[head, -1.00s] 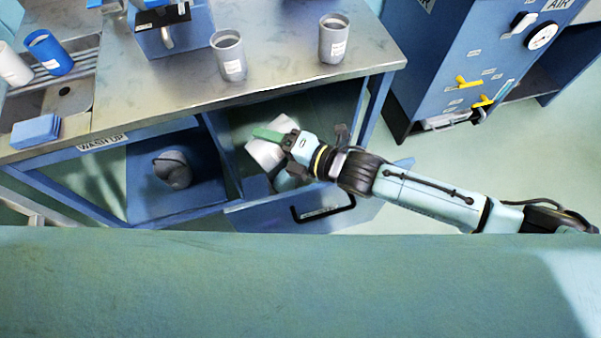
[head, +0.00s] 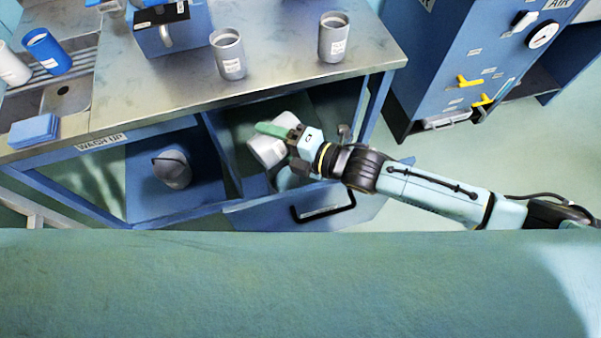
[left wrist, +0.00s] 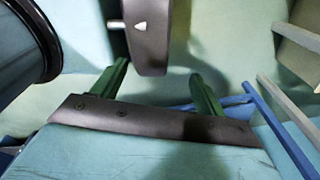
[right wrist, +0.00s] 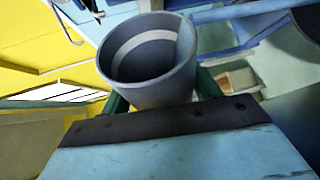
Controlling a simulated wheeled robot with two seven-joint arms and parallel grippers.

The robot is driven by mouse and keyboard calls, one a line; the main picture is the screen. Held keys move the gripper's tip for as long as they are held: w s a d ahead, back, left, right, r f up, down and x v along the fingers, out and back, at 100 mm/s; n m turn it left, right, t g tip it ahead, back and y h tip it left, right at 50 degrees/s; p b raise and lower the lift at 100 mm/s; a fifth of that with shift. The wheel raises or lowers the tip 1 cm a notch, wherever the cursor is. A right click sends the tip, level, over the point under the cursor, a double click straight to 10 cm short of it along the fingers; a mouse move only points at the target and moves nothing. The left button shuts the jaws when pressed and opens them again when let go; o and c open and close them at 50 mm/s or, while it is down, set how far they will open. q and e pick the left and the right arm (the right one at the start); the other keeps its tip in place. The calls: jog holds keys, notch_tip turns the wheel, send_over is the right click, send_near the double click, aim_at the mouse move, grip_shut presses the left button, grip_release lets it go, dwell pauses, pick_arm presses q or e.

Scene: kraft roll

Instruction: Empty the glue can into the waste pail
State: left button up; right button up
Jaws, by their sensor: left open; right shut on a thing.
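My right gripper (head: 278,143) is shut on a grey can (head: 266,153), taken to be the glue can. It holds the can tilted inside the open right-hand bay below the bench. One green finger shows along the can's side. In the right wrist view the can (right wrist: 150,85) has its open mouth towards the camera, with a pale band on the inner wall; I cannot tell whether glue remains. A grey rounded vessel (head: 172,170) stands in the left bay; I cannot tell whether it is the waste pail. My left gripper (left wrist: 158,88) is open and empty, seen only in the left wrist view.
Two grey labelled cans, one left (head: 228,55) and one right (head: 333,38), stand on the steel bench (head: 285,75). A blue panel with a black handle (head: 322,212) lies below the right bay.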

pick_arm(q)
jog(key=shift+a+f, duration=0.2)
jog(key=shift+a, duration=0.4)
pick_arm(e)
jog(key=shift+f, duration=0.1)
pick_arm(q)
jog(key=shift+s+f+b, duration=0.2)
jog(key=shift+f+b, duration=0.05)
jog(key=shift+b, duration=0.15)
pick_arm(e)
jog(key=shift+w+d+f+m+y, duration=0.15)
jog(key=shift+m+y, duration=0.15)
jog(key=shift+m, duration=0.2)
jog(key=shift+w+d+r+m, duration=0.1)
jog(key=shift+r+m, duration=0.25)
jog(key=shift+m, duration=0.15)
